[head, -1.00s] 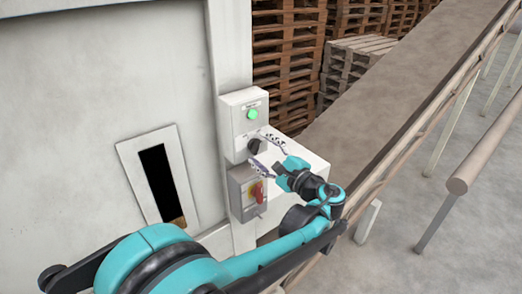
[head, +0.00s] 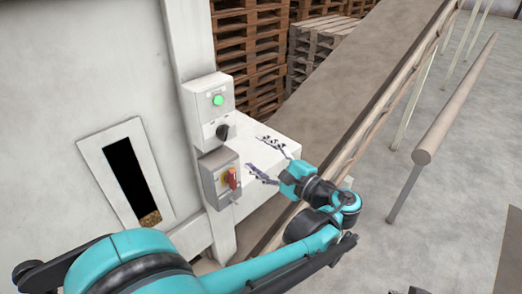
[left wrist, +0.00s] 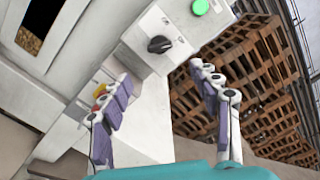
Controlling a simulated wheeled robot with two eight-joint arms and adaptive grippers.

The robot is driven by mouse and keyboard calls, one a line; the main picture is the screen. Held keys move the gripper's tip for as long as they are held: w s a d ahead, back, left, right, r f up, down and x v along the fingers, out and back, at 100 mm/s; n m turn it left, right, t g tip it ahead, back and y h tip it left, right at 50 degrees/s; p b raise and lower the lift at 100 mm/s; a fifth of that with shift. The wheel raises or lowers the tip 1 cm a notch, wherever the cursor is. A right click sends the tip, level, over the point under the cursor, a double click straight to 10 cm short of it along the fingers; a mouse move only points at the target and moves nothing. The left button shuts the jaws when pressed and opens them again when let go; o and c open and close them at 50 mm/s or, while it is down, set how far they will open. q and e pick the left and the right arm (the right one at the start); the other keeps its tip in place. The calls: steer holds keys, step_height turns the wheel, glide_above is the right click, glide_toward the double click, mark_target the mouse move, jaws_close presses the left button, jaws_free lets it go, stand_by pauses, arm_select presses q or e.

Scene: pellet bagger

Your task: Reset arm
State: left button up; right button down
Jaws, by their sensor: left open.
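My left gripper (head: 266,158) is open and empty, just right of the control boxes on the machine's post in the head view. The upper control box (head: 209,103) carries a lit green button (head: 217,100) and a black rotary knob (head: 223,131). The lower grey box (head: 211,176) has a red switch handle on yellow (head: 232,178). In the left wrist view the gripper's fingers (left wrist: 165,95) are spread apart, with the black knob (left wrist: 159,44) seen beyond the gap. The fingers look clear of the knob and the red handle.
A machine panel (head: 62,85) with a dark slot (head: 127,180) showing pellets stands at left. A conveyor belt (head: 345,75) runs up at right behind my arm, beside a round rail (head: 455,100). Wooden pallets (head: 245,45) stack behind. Floor is open at far right.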

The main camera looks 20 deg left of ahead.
arm_select(q)
steer(key=shift+f, duration=0.1)
steer(key=s+a+f+n+g+h+b, duration=0.15)
steer(key=s+f+h+b, duration=0.35)
steer(key=f, duration=0.7)
steer(key=s+a+f+n+h+b, duration=0.1)
steer(key=s+a+f+h+b, duration=0.15)
steer(key=f+b, duration=0.65)
steer(key=s+d+f+n+h+b, duration=0.2)
steer(key=f+h+b, duration=0.1)
steer(key=f, duration=0.4)
steer(key=s+d+f+n+t+h+b, duration=0.1)
steer(key=s+d+f+n+h+b, duration=0.1)
steer(key=f, duration=0.5)
steer(key=s+d+f+n+t+h+b, duration=0.1)
steer(key=s+d+f+n+h+b, duration=0.2)
steer(key=f, duration=0.4)
steer(key=shift+d+f+n+h+b, duration=0.3)
steer(key=shift+d+n+h+b, duration=0.35)
steer(key=shift+b, duration=0.5)
